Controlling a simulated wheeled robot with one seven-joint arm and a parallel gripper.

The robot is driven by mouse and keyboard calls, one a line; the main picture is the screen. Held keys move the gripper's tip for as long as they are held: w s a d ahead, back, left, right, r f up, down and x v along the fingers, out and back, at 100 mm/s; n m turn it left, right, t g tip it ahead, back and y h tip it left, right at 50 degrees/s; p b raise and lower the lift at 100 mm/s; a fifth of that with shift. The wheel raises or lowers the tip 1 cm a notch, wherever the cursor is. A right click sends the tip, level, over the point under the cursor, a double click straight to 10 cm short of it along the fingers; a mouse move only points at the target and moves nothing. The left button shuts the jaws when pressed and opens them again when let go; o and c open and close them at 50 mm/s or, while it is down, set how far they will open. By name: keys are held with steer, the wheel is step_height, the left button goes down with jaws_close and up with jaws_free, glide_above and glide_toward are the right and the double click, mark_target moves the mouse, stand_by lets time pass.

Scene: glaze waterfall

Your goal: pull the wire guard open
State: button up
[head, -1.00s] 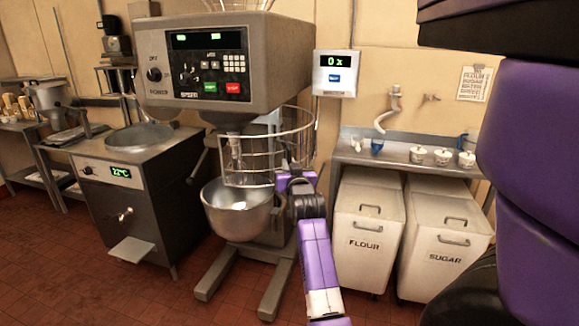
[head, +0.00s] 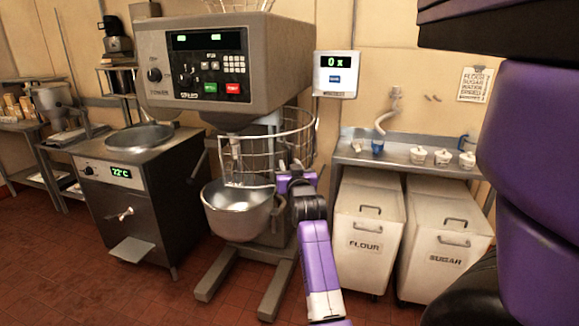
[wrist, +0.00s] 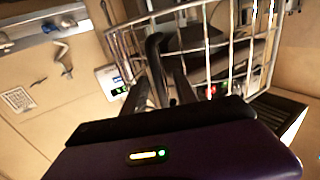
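The wire guard (head: 296,133) is a curved cage of metal bars under the mixer head, above the bowl. It also fills the top of the wrist view (wrist: 222,55). A dark curved bar (wrist: 155,48), which looks like the guard's handle, stands in front of the wires. My gripper (wrist: 160,82) has one dark finger on each side of this bar. Whether the fingers press on it is not clear. In the head view my gripper (head: 284,181) is at the guard's lower edge, right of the bowl, with its fingers hard to make out.
The steel bowl (head: 238,209) sits below the guard. The mixer head (head: 205,65) overhangs it. A steel shelf (head: 400,160) and the flour bin (head: 366,220) stand close on the right, with the sugar bin (head: 444,240) beyond. The red floor (head: 120,285) at front left is clear.

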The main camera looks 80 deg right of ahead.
steer(key=b+v, duration=0.1)
steer(key=v, duration=0.6)
steer(key=shift+b, duration=0.3)
steer(key=shift+a, duration=0.1)
